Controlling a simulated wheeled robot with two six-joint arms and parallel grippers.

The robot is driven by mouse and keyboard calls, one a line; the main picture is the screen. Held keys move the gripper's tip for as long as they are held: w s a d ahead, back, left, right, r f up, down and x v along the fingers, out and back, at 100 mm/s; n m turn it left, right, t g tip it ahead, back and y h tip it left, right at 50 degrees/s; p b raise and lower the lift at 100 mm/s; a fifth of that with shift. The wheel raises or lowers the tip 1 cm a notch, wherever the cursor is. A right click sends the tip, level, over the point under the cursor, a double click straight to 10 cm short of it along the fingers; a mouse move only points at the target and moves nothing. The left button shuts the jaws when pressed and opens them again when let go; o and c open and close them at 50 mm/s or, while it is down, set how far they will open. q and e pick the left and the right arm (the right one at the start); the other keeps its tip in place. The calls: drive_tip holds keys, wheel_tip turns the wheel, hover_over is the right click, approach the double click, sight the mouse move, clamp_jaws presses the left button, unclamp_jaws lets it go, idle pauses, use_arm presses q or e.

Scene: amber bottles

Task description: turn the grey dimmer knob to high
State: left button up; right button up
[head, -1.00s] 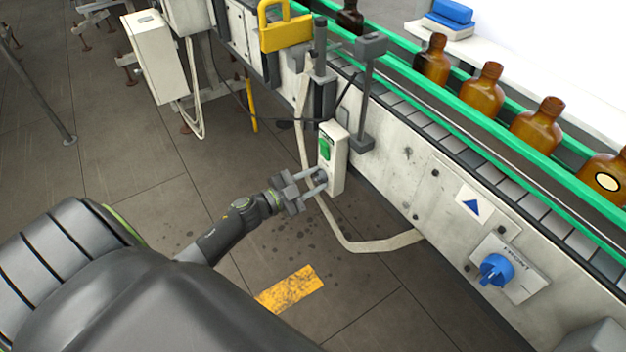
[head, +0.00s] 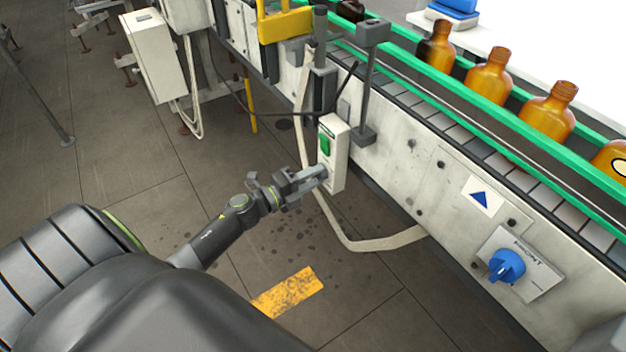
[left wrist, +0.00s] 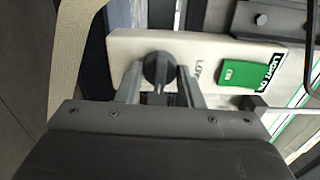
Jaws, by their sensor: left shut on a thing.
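The grey dimmer knob (left wrist: 159,69) is a dark round knob on a pale control box (head: 338,158) on the conveyor's side. My left gripper (head: 321,174) reaches the lower part of this box. In the left wrist view its two fingers (left wrist: 160,84) lie on either side of the knob, shut on it. A partly covered label starting "LO" is beside the knob. The knob is hidden behind my fingers in the head view, and I cannot read its setting. My right gripper is not in view.
A green rocker switch (head: 325,145) is above the knob on the same box. A blue knob (head: 507,265) sits on a plate at the right. Amber bottles (head: 489,76) stand along the green-railed conveyor. A pale cable duct (head: 380,241) loops below the box.

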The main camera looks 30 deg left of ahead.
use_arm(q)
drive_tip(key=shift+f+m+b, duration=0.15)
drive_tip(key=shift+m+b, duration=1)
drive_tip(key=shift+m, duration=1.65)
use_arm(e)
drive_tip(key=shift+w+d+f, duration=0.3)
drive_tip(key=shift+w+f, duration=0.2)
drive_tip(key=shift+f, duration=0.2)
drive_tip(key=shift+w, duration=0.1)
use_arm(q)
drive_tip(key=o, duration=1)
drive_tip(key=shift+c, duration=0.2)
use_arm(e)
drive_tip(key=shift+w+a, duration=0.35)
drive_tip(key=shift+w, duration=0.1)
